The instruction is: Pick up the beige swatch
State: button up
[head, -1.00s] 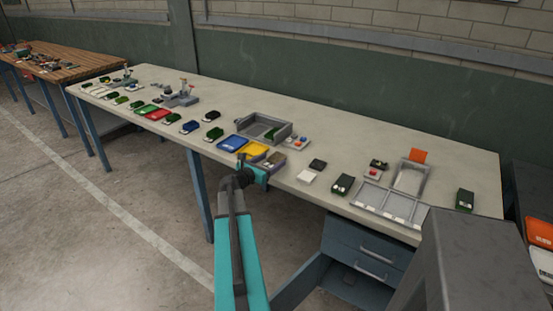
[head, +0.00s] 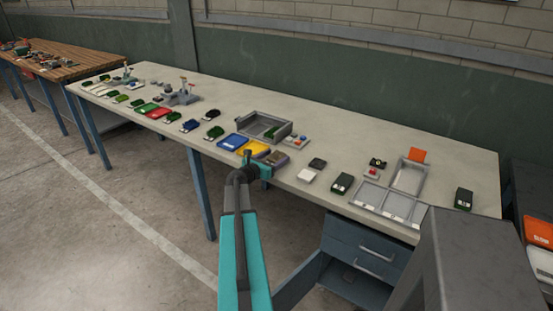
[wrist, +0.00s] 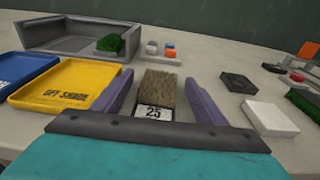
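The beige swatch (wrist: 158,92), a brownish-beige turf piece with a white label reading 25, lies on the table straight ahead in the wrist view. My gripper (wrist: 160,88) is open, with one purple finger on each side of the swatch. Narrow gaps show between the fingers and the swatch, and I see no clear contact. In the head view my gripper (head: 268,160) is at the table's front edge, over the small swatch (head: 277,157), which is partly hidden by it.
A yellow tray marked OFF SHADE (wrist: 70,85) and a blue tray (wrist: 22,72) lie to the left. A grey bin (wrist: 75,40) with a green swatch (wrist: 111,43) stands behind. A white block (wrist: 268,118) and a black block (wrist: 239,84) lie to the right.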

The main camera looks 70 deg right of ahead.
aim_at(275, 157)
jog(key=c, duration=1)
jog(key=shift+r, duration=0.15)
jog(key=shift+r+b, duration=0.45)
jog(key=shift+r, duration=0.9)
jog(key=shift+s+a+r, duration=0.15)
jog(key=shift+s+r, duration=0.05)
jog(key=shift+r, duration=0.1)
jog(key=s+a+b, duration=0.1)
jog(key=s+a, duration=0.1)
jog(key=s, duration=0.1)
jog(key=s+a, duration=0.3)
jog(key=s, duration=0.1)
jog(key=s+a+r+b, duration=0.1)
jog(key=s+a, duration=0.1)
jog(key=s, duration=0.1)
jog(key=shift+s+a+b, duration=0.35)
jog(key=shift+s+a+r+p, duration=0.15)
jog(key=shift+s+r+p, duration=0.15)
jog(key=shift+p, duration=0.2)
jog(key=shift+s+a+p, duration=0.5)
jog(key=shift+s+p, duration=0.15)
jog(key=shift+s, duration=0.05)
jog(key=shift+f, duration=0.1)
